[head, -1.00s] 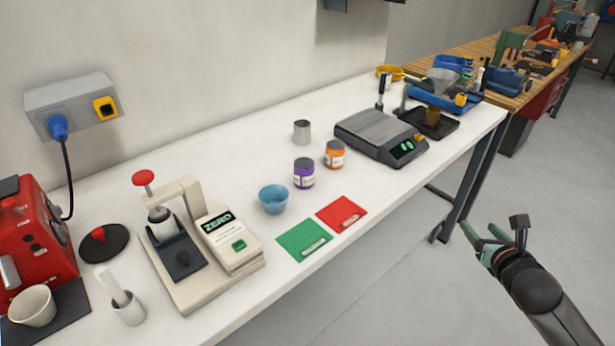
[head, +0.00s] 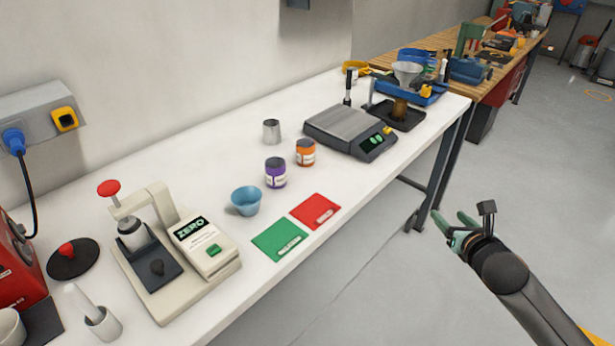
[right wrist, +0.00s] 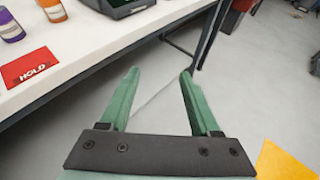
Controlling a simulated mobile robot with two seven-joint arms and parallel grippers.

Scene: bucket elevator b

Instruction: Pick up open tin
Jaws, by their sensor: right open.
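A small plain grey metal tin (head: 271,131) stands upright on the white bench, behind the purple-labelled jar (head: 275,173) and the orange-labelled jar (head: 305,153). It looks open at the top, though its inside is too small to make out. My right gripper (head: 457,226) has green fingers and is off the front edge of the bench, over the floor, well apart from the tin. In the right wrist view the same gripper (right wrist: 159,75) is open with nothing between its fingers. The tin does not show in that view. My left gripper is not in view.
A blue bowl (head: 246,201), a green card (head: 279,240) and a red card (head: 315,211) lie in front of the tin. A dark scale (head: 338,125) stands to its right, a cream press (head: 185,270) to its left. Clear bench surrounds the tin.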

